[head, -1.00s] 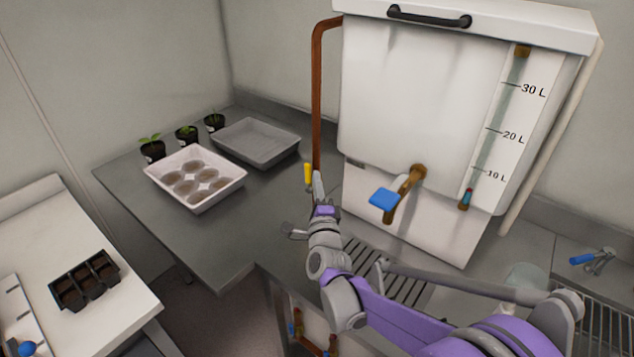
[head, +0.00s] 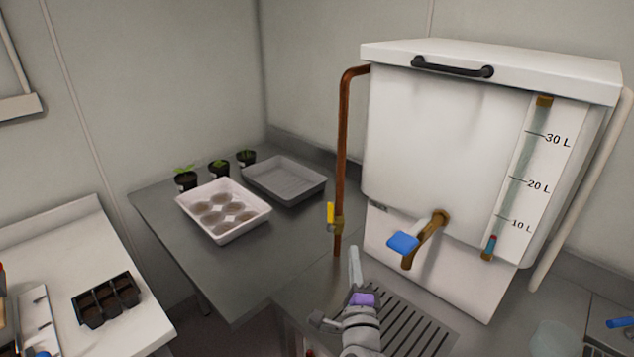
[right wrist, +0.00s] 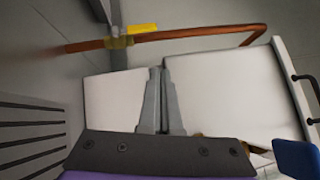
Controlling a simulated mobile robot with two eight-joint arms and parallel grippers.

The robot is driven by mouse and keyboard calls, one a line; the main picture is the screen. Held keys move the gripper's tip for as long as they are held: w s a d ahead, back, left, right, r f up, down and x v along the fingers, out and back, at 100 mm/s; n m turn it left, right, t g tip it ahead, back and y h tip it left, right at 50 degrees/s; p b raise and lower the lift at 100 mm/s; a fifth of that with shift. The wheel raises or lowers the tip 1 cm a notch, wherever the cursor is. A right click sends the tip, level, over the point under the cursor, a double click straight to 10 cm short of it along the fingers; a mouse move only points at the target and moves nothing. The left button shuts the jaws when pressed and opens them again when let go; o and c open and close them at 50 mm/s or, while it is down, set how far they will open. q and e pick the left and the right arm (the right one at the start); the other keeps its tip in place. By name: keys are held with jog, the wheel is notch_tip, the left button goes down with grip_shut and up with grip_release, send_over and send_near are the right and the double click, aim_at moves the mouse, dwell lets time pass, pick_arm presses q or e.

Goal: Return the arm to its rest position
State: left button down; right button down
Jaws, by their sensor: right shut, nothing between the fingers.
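My right gripper (head: 354,256) is in front of the white water tank (head: 450,150), beside the copper pipe (head: 343,130) with its yellow-handled valve (head: 331,214). Its fingers are together and hold nothing. The right wrist view also shows the closed fingers (right wrist: 161,80) pointing towards the pipe and tank, apart from the yellow handle (right wrist: 142,30). Most of my right arm is below the head view's edge. My left gripper is out of view.
The tank's blue-handled tap (head: 403,243) is right of my gripper, above a slotted drain (head: 405,318). A white tray with round pots (head: 250,229), a grey tray (head: 285,190) and small seedlings (head: 219,170) stand on the metal table. A black cell tray (head: 107,306) is left.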

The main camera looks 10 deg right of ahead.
jog(key=s+d+f+n+g+y+p, duration=0.1)
jog(key=s+f+n+g, duration=0.3)
jog(key=s+n, duration=0.3)
jog(key=s+f+n+g+y+p, duration=0.1)
jog(key=s+f+n+g, duration=0.3)
jog(key=s+n, duration=0.3)
jog(key=s+d+f+n+g+p, duration=0.1)
jog(key=s+f+n+g, duration=0.4)
jog(key=s, duration=0.6)
jog(key=n+g, duration=0.1)
jog(key=n, duration=0.1)
jog(key=shift+s+d+n+y+p, duration=0.15)
jog(key=shift+d+n+y+p, duration=0.15)
jog(key=shift+d+y+p, duration=0.1)
